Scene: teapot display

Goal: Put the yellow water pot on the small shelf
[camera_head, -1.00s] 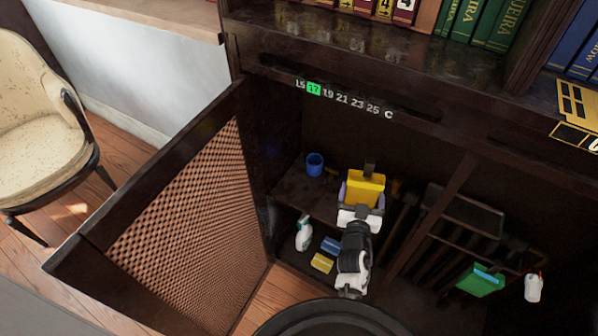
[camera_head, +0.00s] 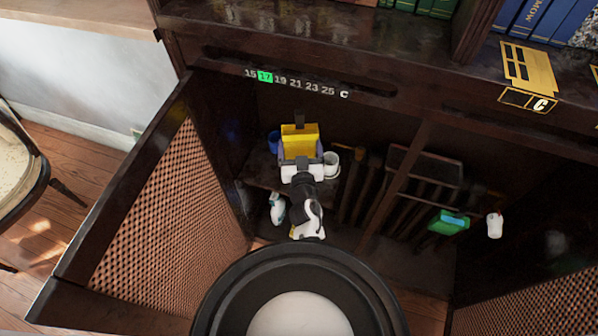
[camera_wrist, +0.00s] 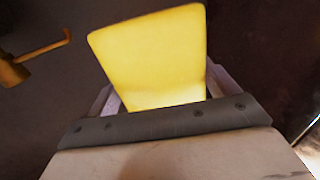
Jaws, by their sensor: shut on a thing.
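The yellow water pot (camera_head: 299,140) is held in my gripper (camera_head: 301,160) inside the open cabinet, in front of or above the small shelf (camera_head: 259,174). I cannot tell whether the pot touches the shelf. In the wrist view the pot (camera_wrist: 150,55) stands out between the pale fingers of my gripper (camera_wrist: 160,97), which are shut on it. A blue cup (camera_head: 273,141) stands close to the pot's left. A white mug (camera_head: 331,160) stands close to its right. My gripper and arm hide part of the shelf.
The open left door (camera_head: 150,210) stands beside my arm. A spray bottle (camera_head: 277,207) is below the shelf. Right of the divider are dark hanging tools, a green box (camera_head: 447,223) and a white bottle (camera_head: 495,225). A yellowish hooked object (camera_wrist: 40,55) shows in the wrist view.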

